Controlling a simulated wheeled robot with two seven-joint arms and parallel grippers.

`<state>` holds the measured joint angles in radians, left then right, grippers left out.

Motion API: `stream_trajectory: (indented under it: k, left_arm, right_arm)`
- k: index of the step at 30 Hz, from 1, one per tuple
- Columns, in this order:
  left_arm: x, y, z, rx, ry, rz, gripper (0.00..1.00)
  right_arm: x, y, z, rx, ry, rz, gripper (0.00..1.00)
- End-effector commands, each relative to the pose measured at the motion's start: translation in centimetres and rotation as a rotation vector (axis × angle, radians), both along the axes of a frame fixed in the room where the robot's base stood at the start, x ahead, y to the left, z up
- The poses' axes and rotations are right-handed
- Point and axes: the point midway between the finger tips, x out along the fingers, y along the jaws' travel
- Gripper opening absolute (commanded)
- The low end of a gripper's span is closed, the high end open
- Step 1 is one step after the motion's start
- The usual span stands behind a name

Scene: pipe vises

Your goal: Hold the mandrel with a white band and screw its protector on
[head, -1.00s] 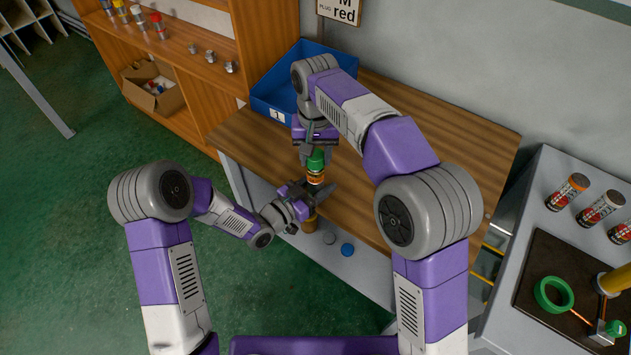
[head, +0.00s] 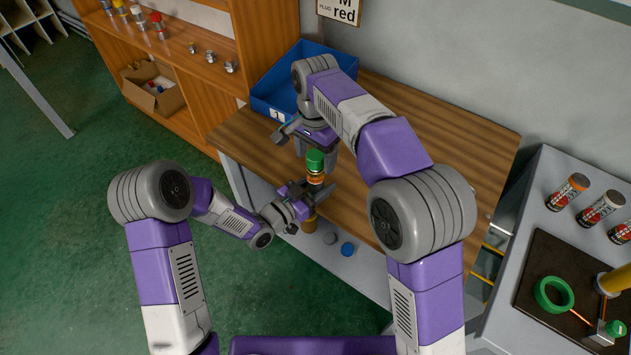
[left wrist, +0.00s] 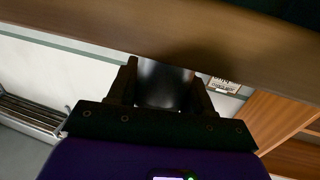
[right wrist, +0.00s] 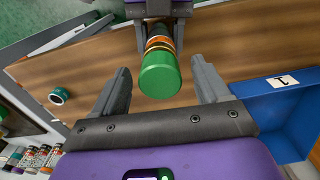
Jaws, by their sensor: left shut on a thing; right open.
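My left gripper (head: 309,198) is shut on the mandrel, whose orange-banded upper part (head: 316,178) stands out above the fingers. Any white band on it is too small to make out for sure. In the left wrist view a dark, shiny cylinder (left wrist: 163,84) sits between the fingers. A green protector (head: 315,160) sits on the mandrel's top end; how far it is screwed on I cannot tell. It also shows in the right wrist view (right wrist: 160,76). My right gripper (head: 307,143) is open, its fingers on either side of the protector with gaps.
A blue bin (head: 267,108) labelled 1 stands on the wooden table (head: 440,120) behind my right gripper. A grey bench at right holds several banded cylinders (head: 600,208) and a green ring (head: 553,294). Grey and blue discs (head: 347,249) show by the table's front.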

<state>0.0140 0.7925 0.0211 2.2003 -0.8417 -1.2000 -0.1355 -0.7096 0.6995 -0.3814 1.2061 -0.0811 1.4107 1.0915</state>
Motion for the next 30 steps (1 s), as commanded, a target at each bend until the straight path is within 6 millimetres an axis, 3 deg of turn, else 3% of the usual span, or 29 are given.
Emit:
stream_trajectory:
  k: [5,21,30]
  left_arm:
    - [0.0,0.0,0.0,0.0,0.0,0.0,0.0]
    - [0.0,0.0,0.0,0.0,0.0,0.0,0.0]
    - [0.0,0.0,0.0,0.0,0.0,0.0,0.0]
  right_arm:
    - [0.1,0.0,1.3,0.001,-0.003,0.0,0.75]
    - [0.1,0.0,9.8,0.001,-0.002,-0.001,0.75]
    - [0.0,0.0,11.7,0.001,-0.001,0.0,0.75]
